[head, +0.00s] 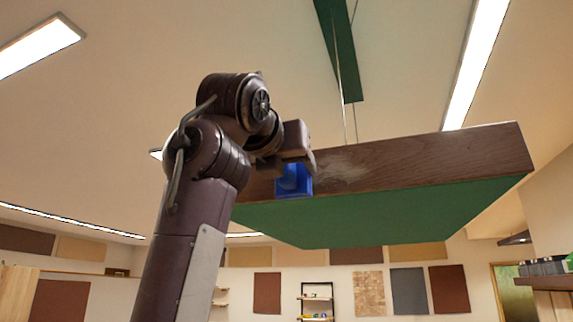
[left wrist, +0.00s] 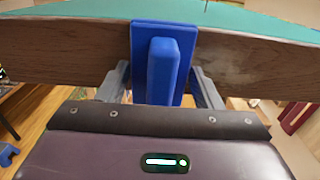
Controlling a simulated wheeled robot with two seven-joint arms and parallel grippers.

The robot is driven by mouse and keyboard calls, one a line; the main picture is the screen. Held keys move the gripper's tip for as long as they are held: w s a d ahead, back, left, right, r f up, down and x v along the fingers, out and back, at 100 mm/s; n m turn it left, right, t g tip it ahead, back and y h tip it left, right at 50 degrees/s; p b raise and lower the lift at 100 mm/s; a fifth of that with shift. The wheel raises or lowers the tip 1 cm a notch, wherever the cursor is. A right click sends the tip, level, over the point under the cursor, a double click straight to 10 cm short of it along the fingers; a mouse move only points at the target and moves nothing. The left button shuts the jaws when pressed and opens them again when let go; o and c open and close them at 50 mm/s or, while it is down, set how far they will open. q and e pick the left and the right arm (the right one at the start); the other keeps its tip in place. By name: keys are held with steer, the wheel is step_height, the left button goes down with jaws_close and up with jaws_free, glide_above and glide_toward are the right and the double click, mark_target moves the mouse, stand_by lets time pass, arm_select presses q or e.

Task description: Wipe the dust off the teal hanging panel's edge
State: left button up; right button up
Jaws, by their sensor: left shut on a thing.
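The hanging panel (head: 390,212) has a green-teal underside and a brown wooden edge (head: 440,153); it also shows in the left wrist view (left wrist: 235,22). A pale dust smear (head: 342,170) lies on the edge just right of my gripper in the head view. My left gripper (head: 284,166) is shut on a blue wiping block (head: 294,182). In the left wrist view the block (left wrist: 163,65) stands between the two fingers, its flat pad against or very close to the wooden edge. My right gripper is not in view.
Thin cables (head: 340,85) run up from the panel. Another green panel (head: 338,50) hangs higher up near the ceiling. A shelf with items (head: 545,268) stands at the right. Open air lies below the panel.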

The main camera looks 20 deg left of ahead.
arm_select(q)
steer(key=shift+s+d, duration=0.15)
steer(key=shift+d, duration=6.75)
steer(key=shift+a+b, duration=0.4)
steer(key=shift+a, duration=2.2)
steer(key=shift+w+a, duration=0.2)
steer(key=shift+a, duration=4.3)
steer(key=shift+s+d+f+b, duration=0.15)
steer(key=shift+s+d+b, duration=0.05)
steer(key=shift+s+b, duration=1.3)
steer(key=shift+s, duration=1.45)
steer(key=shift+a, duration=0.1)
